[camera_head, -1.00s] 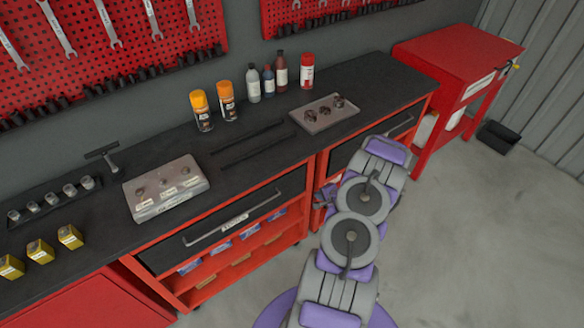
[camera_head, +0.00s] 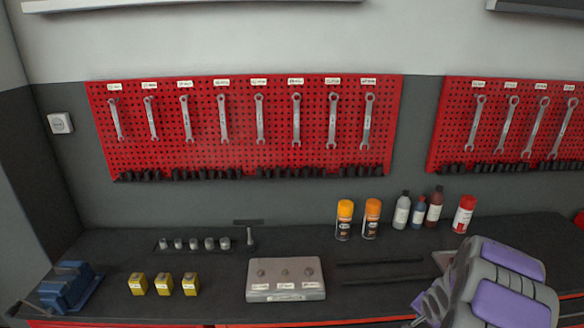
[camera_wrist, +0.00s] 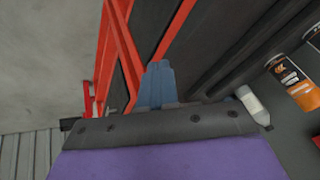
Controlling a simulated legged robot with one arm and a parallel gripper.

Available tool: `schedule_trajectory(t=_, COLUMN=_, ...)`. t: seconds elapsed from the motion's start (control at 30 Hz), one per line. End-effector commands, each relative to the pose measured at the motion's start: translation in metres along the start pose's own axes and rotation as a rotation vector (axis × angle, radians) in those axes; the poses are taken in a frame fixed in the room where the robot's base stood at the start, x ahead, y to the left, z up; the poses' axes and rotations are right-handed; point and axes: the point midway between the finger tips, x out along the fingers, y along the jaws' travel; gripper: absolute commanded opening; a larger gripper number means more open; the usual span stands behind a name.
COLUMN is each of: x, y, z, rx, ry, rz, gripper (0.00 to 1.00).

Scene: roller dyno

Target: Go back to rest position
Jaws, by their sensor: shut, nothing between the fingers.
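My arm, grey and purple, shows at the lower right of the head view, folded up in front of the workbench. In the wrist view my gripper (camera_wrist: 157,84) appears as blue-grey fingers close together, shut and empty. Behind them is the red frame of the bench (camera_wrist: 128,45). The black worktop (camera_head: 215,265) runs across the lower part of the head view. The lower end of the arm is cut off by the picture's edge.
On the worktop are a grey block (camera_head: 285,290), yellow boxes (camera_head: 163,284), a blue vise (camera_head: 70,286), orange-capped cans (camera_head: 344,220) and a red can (camera_head: 464,214). A red pegboard (camera_head: 240,140) holds several wrenches. In the wrist view, open floor (camera_wrist: 45,60) lies at left.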

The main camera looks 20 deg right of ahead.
Motion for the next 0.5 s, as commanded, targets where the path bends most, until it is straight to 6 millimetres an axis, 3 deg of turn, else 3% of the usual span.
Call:
schedule_trajectory(t=0.03, x=-0.018, y=-0.015, z=0.004, rx=-0.051, ry=0.000, rz=0.017, gripper=0.00)
schedule_trajectory(t=0.23, x=-0.083, y=-0.050, z=0.038, rx=-0.233, ry=-0.040, rz=0.103, gripper=0.00)
schedule_trajectory(t=0.5, x=-0.172, y=-0.074, z=0.101, rx=-0.465, ry=-0.142, rz=0.180, gripper=0.00)
